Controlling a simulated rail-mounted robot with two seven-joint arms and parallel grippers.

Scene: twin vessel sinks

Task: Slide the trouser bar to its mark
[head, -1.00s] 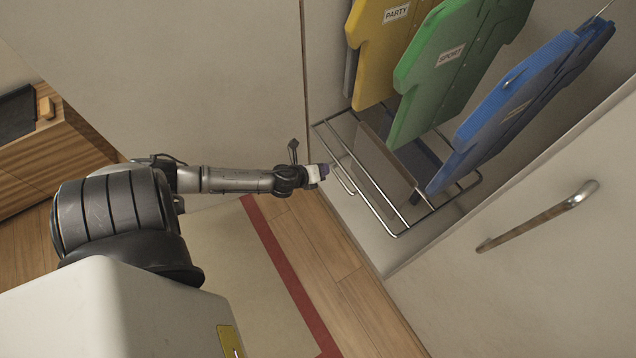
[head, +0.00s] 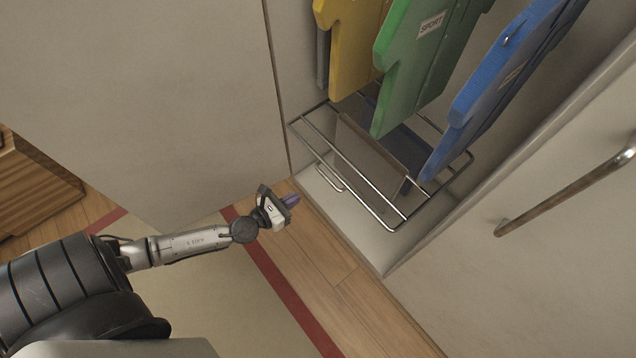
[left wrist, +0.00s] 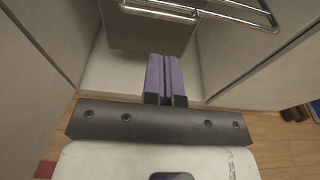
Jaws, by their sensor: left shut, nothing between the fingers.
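The trouser bar appears to be the chrome wire frame (head: 350,163) low in the open wardrobe, with a small loop on its front; it also shows at the top of the left wrist view (left wrist: 158,11). A grey-brown panel or cloth (head: 368,152) hangs in it. I cannot make out its mark. My left gripper (head: 291,200) is outside the wardrobe, in front of and below the frame's loop, apart from it. Its purple fingers (left wrist: 165,77) are shut and empty, pointing toward the wardrobe. My right gripper is not in view.
Yellow (head: 352,45), green (head: 412,75) and blue (head: 485,90) garment shapes hang above the frame. A pale door (head: 140,90) stands at the left; a panel with a metal handle (head: 565,198) stands at the right. Wooden floor in front is clear.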

